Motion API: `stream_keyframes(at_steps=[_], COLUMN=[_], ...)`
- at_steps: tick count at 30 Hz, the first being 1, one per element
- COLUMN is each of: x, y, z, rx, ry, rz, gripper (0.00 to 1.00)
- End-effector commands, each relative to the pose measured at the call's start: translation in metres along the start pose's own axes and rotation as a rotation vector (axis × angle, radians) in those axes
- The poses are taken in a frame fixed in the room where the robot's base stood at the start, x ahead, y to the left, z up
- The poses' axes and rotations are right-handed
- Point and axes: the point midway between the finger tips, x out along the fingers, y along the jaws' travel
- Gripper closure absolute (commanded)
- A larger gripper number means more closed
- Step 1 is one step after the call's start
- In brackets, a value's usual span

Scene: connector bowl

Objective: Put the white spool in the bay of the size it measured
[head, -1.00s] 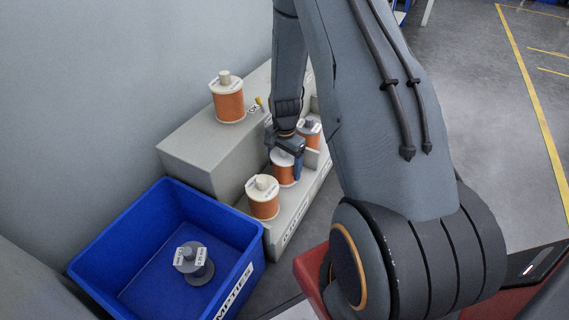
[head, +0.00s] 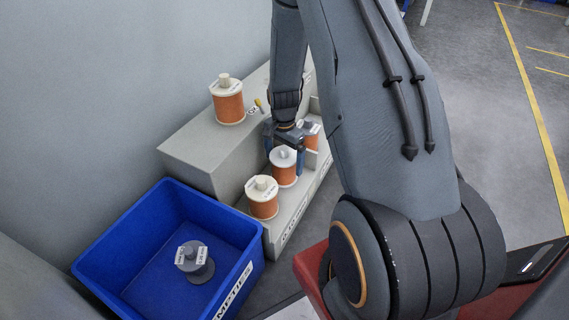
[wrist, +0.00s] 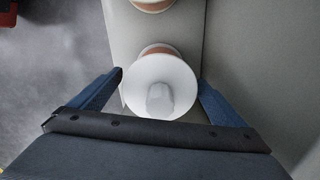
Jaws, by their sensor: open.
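The white spool (head: 284,168), wound with orange wire, stands upright on the low front step of the grey stand. It also shows from above in the wrist view (wrist: 161,86), with its white top flange and hub. My gripper (head: 285,158) is open above it, one finger on each side. The step's front lettering (head: 296,220) is too small to read.
A cream-topped spool (head: 263,198) stands just nearer on the step, a grey-topped one (head: 310,134) farther back. Another orange spool (head: 228,104) stands on the upper level. A blue EMPTIES bin (head: 232,243) at front left holds an empty grey spool (head: 194,262).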

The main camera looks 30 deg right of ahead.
Motion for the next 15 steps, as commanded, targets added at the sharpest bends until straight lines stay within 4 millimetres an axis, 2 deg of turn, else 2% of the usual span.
stream_keyframes(at_steps=[1,6,9,15], x=[-0.017,-0.051,-0.067,-0.083], y=[0.000,0.000,0.000,0.000], z=[0.000,0.000,0.000,0.000], rx=[0.000,0.000,0.000,0.000], ry=[0.002,0.001,0.001,0.001], rz=[-0.002,-0.002,-0.001,-0.001], gripper=[0.05,0.05,0.05,0.05])
